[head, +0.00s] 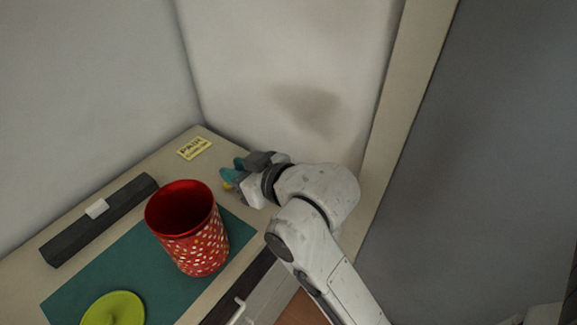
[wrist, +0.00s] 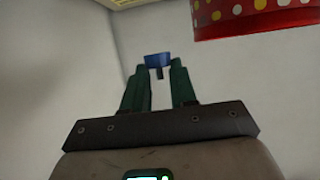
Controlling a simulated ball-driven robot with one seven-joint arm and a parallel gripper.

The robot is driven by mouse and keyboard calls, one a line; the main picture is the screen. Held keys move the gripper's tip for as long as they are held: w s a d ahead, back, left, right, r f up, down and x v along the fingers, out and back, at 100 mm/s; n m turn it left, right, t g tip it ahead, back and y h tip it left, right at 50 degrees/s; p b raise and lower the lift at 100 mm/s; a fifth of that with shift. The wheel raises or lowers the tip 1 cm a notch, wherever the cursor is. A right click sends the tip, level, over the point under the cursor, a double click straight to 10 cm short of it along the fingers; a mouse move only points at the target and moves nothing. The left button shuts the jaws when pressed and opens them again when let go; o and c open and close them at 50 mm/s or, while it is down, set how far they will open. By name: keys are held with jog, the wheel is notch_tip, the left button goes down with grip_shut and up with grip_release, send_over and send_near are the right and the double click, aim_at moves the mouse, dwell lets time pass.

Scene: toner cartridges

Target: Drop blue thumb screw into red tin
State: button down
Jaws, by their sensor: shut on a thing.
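The red tin (head: 200,243) with pale dots stands upright and open on a teal mat (head: 130,262) in the head view. My gripper (head: 230,176) is to the right of the tin and farther back, near the wall corner. In the wrist view my gripper (wrist: 159,70) is shut on the blue thumb screw (wrist: 158,60), held at its fingertips with a thin stem hanging below. In the head view the screw cannot be made out clearly.
A black bar with a white block (head: 97,209) lies along the left back of the counter. A yellow-green lid (head: 113,309) lies on the mat in front of the tin. A yellow label (head: 194,148) lies at the back corner. Walls stand close behind my gripper.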

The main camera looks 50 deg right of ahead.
aim_at(192, 230)
jog(key=w+a+r+n+y+p, duration=0.25)
jog(key=w+a+r+y, duration=0.2)
jog(key=a, duration=0.35)
jog(key=shift+n+g, duration=0.3)
jog(key=shift+n, duration=0.35)
jog(key=f+b, duration=0.1)
jog(key=b, duration=0.1)
jog(key=f+b, duration=0.4)
jog(key=shift+s+a+b, duration=0.3)
jog(key=shift+a, duration=0.1)
jog(key=c, duration=0.8)
grip_release()
jog(key=shift+r, duration=0.1)
